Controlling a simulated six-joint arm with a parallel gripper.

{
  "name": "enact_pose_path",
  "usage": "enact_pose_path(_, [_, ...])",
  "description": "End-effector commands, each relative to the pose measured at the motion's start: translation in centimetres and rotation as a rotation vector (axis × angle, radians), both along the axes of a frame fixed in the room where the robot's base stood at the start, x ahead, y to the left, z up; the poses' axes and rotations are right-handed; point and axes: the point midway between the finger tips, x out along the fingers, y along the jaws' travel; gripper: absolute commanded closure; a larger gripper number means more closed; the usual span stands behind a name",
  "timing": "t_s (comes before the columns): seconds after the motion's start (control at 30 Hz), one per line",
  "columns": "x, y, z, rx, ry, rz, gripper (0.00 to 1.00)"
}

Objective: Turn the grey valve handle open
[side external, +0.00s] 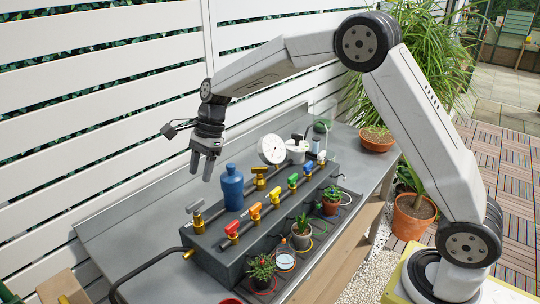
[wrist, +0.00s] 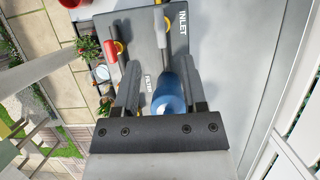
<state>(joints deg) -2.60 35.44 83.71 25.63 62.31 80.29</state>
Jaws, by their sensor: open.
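The grey valve handle (side external: 195,206) sits on a brass valve at the near left end of the dark manifold block (side external: 215,262). In the wrist view the grey handle (wrist: 161,20) shows near the top, beside the INLET label. My gripper (side external: 201,172) is open and empty, fingers pointing down. It hangs above the block, higher than the grey handle and apart from it. In the wrist view my gripper's fingers (wrist: 161,66) are spread, with the blue filter bottle (wrist: 169,95) seen below and between them.
The blue bottle (side external: 232,187) stands upright close to the gripper. Red (side external: 233,227), orange, yellow, green and blue handles line the block's front row. Small potted plants (side external: 262,270) stand along its front. A white slatted wall (side external: 90,130) rises behind the bench.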

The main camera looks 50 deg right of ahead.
Motion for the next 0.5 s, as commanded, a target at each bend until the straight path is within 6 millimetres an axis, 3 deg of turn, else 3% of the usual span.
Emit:
enact_pose_path(0.27, [0.0,0.2,-0.4,0.0,0.002,0.0,0.46])
enact_pose_path(0.5, [0.0,0.9,-2.3,0.0,0.002,0.001,0.46])
